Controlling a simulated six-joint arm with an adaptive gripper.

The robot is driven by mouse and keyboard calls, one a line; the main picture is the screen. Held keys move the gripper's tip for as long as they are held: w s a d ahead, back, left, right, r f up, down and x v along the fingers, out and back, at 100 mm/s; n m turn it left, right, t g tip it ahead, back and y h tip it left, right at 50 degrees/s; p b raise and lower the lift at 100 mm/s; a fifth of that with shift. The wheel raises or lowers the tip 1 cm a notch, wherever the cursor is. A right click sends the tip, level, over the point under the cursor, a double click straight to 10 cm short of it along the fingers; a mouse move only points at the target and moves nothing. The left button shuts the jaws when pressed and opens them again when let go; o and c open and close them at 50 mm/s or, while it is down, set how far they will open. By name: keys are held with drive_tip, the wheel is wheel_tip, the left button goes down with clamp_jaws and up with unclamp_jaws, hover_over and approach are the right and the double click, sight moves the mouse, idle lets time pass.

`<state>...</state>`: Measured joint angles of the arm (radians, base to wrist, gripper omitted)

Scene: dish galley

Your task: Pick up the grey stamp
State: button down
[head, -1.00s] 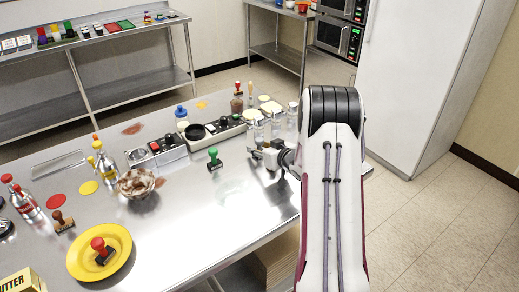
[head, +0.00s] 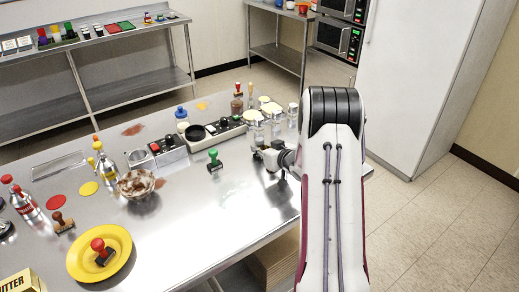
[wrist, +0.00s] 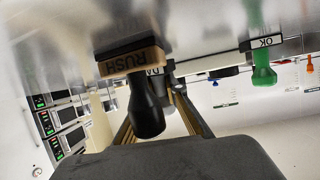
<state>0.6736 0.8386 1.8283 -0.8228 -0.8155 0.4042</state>
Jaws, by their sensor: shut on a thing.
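My gripper (head: 268,157) is low over the table's right part in the head view, beside the glass jars. In the head view the stamp is small and mostly hidden by my gripper. I cannot tell whether its base touches the table.
A green stamp (head: 214,158) stands just left of my gripper; it also shows in the wrist view (wrist: 263,68). Lidded glass jars (head: 254,128) and a control box (head: 218,130) stand behind. A glass bowl (head: 137,184) and yellow plate (head: 122,264) are farther left.

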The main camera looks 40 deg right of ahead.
sight(260, 139)
drive_tip(key=shift+r, duration=4.95)
drive_tip(key=shift+r, duration=0.15)
